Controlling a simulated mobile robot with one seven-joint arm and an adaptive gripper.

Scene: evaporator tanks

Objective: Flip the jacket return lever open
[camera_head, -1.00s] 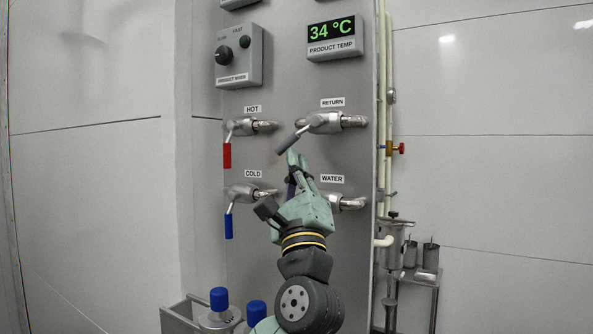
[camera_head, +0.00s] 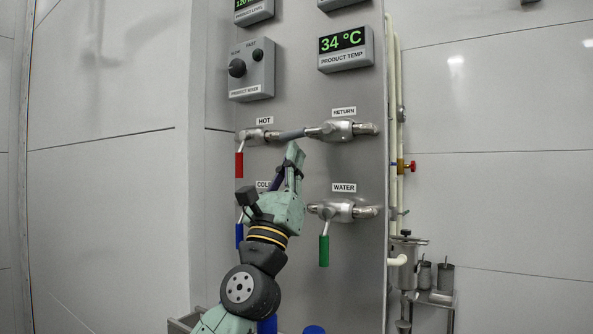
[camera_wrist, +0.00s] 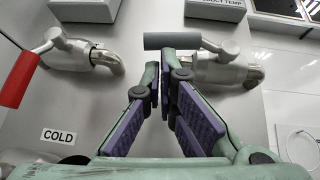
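The jacket return valve (camera_head: 342,130) is under the RETURN label. Its grey-handled lever (camera_head: 293,135) points left, nearly level, towards the hot valve. In the wrist view the grey lever handle (camera_wrist: 172,40) lies across the picture just beyond my fingertips, with the return valve body (camera_wrist: 225,68) to its right. My gripper (camera_head: 287,165) is just below the lever handle in the head view. Its purple-padded fingers (camera_wrist: 160,88) have a narrow gap between the tips and hold nothing. I cannot tell whether a fingertip touches the handle.
The hot valve's red lever (camera_head: 239,164) hangs down at the left. The cold valve's blue lever (camera_head: 239,235) is partly behind my arm. The water valve's green lever (camera_head: 324,250) hangs down at the right. The temperature display (camera_head: 345,48) is above.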

